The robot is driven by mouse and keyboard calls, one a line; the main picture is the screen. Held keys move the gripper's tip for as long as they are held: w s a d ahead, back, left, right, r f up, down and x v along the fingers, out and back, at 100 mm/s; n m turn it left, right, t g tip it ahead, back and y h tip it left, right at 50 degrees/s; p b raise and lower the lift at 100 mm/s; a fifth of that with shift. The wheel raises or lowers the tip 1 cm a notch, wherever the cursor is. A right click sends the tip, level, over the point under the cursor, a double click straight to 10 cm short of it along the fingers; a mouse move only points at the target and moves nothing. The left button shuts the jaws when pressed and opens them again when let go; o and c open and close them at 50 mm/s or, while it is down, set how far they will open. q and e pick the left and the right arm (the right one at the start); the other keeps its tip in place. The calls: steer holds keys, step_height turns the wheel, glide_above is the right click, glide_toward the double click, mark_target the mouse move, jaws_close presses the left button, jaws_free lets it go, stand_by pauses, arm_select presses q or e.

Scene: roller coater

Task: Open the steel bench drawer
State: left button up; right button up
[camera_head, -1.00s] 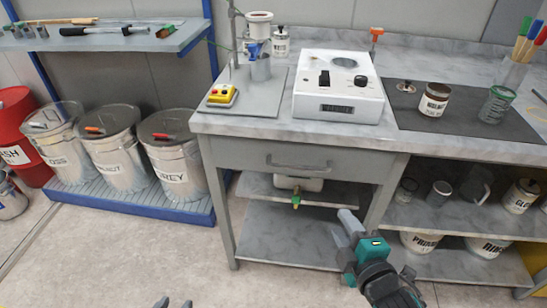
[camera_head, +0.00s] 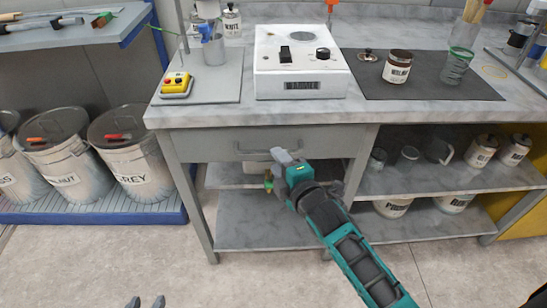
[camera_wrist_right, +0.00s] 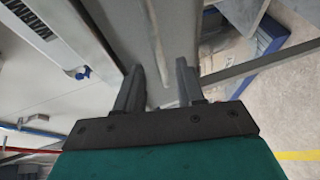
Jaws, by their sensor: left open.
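The steel bench drawer (camera_head: 222,146) is a grey front under the left part of the bench top, and it looks shut. Its bar handle (camera_head: 255,151) runs across the middle, with its right part hidden behind my right gripper. My right gripper (camera_head: 283,156) is just in front of the handle's right half; I cannot tell if it touches. In the right wrist view the fingers (camera_wrist_right: 158,88) stand apart, with a grey surface beyond them and nothing clearly held.
Bins (camera_head: 130,160) stand left. The floor in front is clear.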

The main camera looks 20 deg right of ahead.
steer(key=shift+x, duration=1.7)
steer(key=shift+c, duration=0.5)
jaws_close()
